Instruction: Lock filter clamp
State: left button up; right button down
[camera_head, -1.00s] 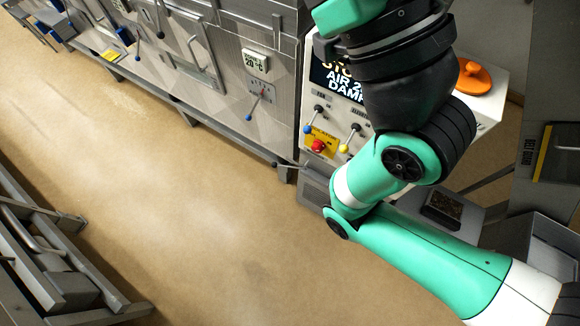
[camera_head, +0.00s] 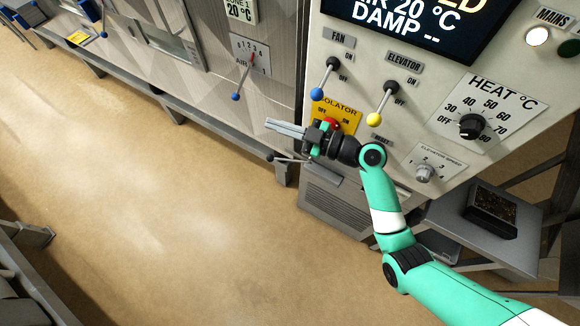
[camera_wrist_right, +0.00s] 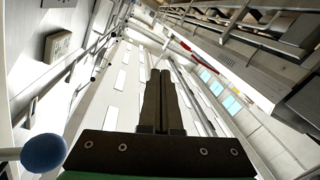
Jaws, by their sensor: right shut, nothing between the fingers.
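I cannot pick out a part marked as the filter clamp in either view. A short lever with a dark ball (camera_head: 271,157) sticks out at the lower corner of the control cabinet, just below my right gripper in the head view. My right gripper (camera_head: 268,126) is shut and empty, its fingers pointing left in front of the cabinet's lower left edge. In the right wrist view the shut fingers (camera_wrist_right: 160,75) point along the row of machines. My left gripper is in neither view.
The control cabinet (camera_head: 440,75) has a fan lever with a blue ball (camera_head: 317,94), an elevator lever with a yellow ball (camera_head: 374,119) and a heat knob (camera_head: 471,126). The yellow isolator plate (camera_head: 348,114) is partly behind my gripper. The floor (camera_head: 150,210) at left is clear.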

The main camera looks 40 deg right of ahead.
pick_arm(q)
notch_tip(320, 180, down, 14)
jog(key=b, duration=1.1)
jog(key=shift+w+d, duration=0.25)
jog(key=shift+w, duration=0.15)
pick_arm(e)
jog(key=s+d+f+m+h, duration=0.1)
jog(key=d+f, duration=0.3)
jog(key=f, duration=0.8)
jog(key=s+d+f+m+h, duration=0.2)
jog(key=s+d+f+m, duration=0.1)
jog(key=f, duration=1)
jog(key=shift+s+d+m, duration=0.3)
jog(key=shift+s+d, duration=0.25)
jog(key=shift+d, duration=0.3)
